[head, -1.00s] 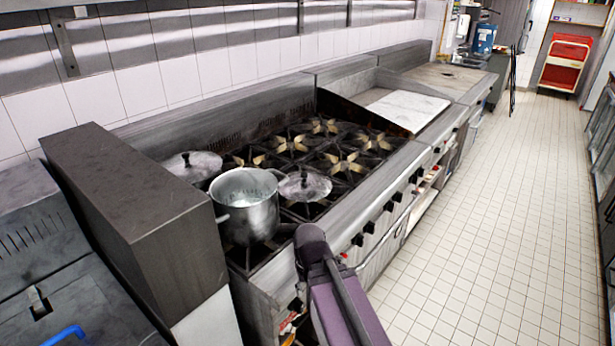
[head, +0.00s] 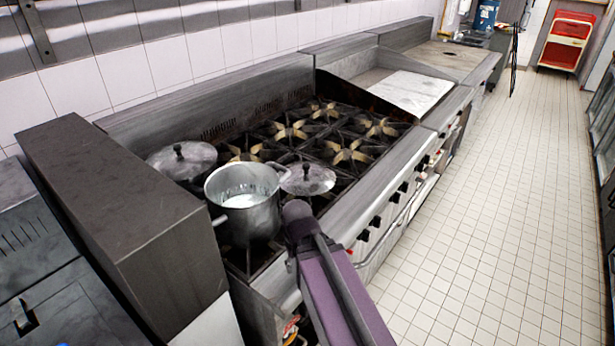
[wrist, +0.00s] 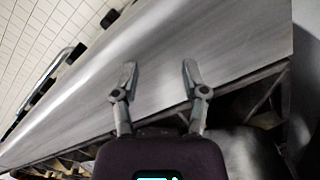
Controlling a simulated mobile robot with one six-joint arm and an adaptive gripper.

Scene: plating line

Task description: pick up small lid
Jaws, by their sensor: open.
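Two grey round lids with dark knobs lie on the stove in the head view. The lid right of the pot (head: 308,181) looks smaller than the lid behind the pot on the left (head: 192,166). My arm ends just below the smaller lid in the picture and seems apart from it. My gripper (wrist: 159,75) is open and empty in the wrist view, with two fingers spread above the steel front ledge. The head view hides the fingers behind my arm. No lid is clearly seen in the wrist view.
A steel pot (head: 246,213) with pale contents stands between the lids on the burners. The stove's front ledge (wrist: 80,110) has dark knobs along its edge. A dark box-like unit (head: 110,190) stands left of the stove. The tiled floor (head: 480,200) on the right is clear.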

